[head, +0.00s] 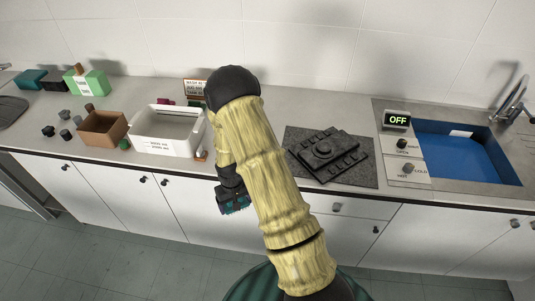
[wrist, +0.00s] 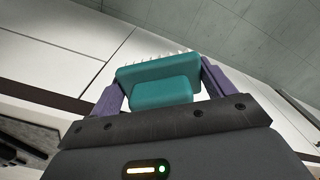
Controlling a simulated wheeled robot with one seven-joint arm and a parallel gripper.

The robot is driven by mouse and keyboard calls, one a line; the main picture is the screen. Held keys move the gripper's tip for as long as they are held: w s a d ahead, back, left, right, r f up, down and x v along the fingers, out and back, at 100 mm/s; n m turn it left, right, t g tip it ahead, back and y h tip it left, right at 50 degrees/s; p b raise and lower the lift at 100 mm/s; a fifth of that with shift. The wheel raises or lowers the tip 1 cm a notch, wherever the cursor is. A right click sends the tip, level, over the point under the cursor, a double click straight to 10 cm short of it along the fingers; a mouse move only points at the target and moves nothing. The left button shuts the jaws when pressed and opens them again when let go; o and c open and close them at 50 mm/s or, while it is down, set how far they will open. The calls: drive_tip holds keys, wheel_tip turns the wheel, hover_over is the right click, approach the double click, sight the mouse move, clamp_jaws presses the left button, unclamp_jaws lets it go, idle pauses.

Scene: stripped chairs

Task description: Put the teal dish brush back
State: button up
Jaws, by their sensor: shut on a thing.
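My gripper (wrist: 162,82) is shut on the teal dish brush (wrist: 160,70), which sits between its two purple fingers in the wrist view. The brush's pale bristles point away from the palm. In the head view my gripper (head: 232,196) hangs in front of the counter's front edge, below and right of the white bin. Only a small dark teal part of the brush (head: 236,208) shows there. My arm hides part of the counter behind it.
A white labelled bin (head: 157,146), an open brown box (head: 92,139) and several dark knobs stand on the left counter. A green labelled box (head: 98,83) is farther back. A dark panel (head: 325,152) and a blue sink basin (head: 460,150) with an OFF display (head: 397,120) are right.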

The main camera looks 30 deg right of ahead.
drive_tip(key=shift+w+d, duration=0.35)
drive_tip(key=shift+w, duration=0.05)
drive_tip(key=shift+s, duration=0.1)
drive_tip(key=shift+d+r, duration=0.1)
